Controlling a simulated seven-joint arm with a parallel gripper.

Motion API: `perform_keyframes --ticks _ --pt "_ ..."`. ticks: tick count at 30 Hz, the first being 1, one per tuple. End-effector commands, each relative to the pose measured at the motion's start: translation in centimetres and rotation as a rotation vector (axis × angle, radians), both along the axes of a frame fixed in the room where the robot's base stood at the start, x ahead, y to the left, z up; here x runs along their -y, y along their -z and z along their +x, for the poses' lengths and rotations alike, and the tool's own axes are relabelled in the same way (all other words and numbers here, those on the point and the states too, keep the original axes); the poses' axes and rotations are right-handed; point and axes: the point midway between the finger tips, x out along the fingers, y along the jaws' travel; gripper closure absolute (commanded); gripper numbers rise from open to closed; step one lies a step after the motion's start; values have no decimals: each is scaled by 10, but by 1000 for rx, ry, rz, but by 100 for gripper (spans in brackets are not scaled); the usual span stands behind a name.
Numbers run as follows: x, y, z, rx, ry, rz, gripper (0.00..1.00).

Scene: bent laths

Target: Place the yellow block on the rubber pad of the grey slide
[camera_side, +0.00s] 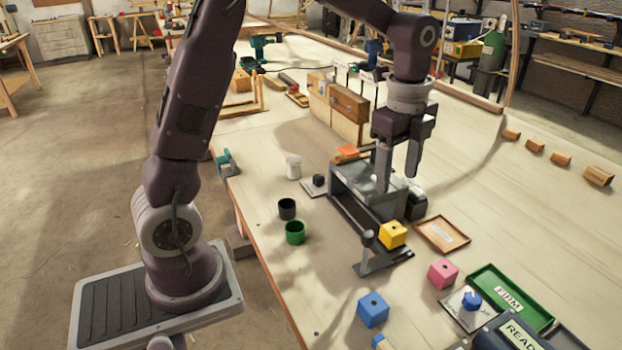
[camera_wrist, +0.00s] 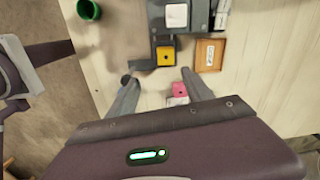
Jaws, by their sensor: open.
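The yellow block (camera_side: 393,235) has a dark hole in its top and sits upright at the near end of the grey slide (camera_side: 384,262). It also shows in the wrist view (camera_wrist: 166,55), against the slide's dark crossbar (camera_wrist: 144,65). I cannot see the rubber pad; whether it lies under the block I cannot tell. My gripper (camera_side: 398,176) is open and empty. It hangs above the grey housing in the side view, higher than the block and apart from it. In the wrist view the block shows just beyond the spread fingertips (camera_wrist: 160,76).
A pink block (camera_side: 443,273), a blue block (camera_side: 373,309), a wooden tray (camera_side: 442,234) and a green FIRM tray (camera_side: 511,298) lie around the slide. A knobbed post (camera_side: 367,240) stands beside the yellow block. Cups (camera_side: 295,232) stand left.

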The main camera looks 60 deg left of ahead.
Motion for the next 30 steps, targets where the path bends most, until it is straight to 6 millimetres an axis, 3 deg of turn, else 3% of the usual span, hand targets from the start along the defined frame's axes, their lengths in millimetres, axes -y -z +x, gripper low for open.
perform_keyframes --ticks 1,3,6,9,12,17,30 --pt "5 -24 -21 49 -109 1 41" --pt "10 -52 -60 124 -327 -17 41" --pt "18 -76 -122 232 -662 -87 41" --pt "22 -80 -179 316 -972 -197 41" --pt "25 -72 -217 358 -1201 -304 41" --pt "27 -62 -240 373 -1360 -389 41" --pt "27 -62 -241 373 -1369 -391 41"
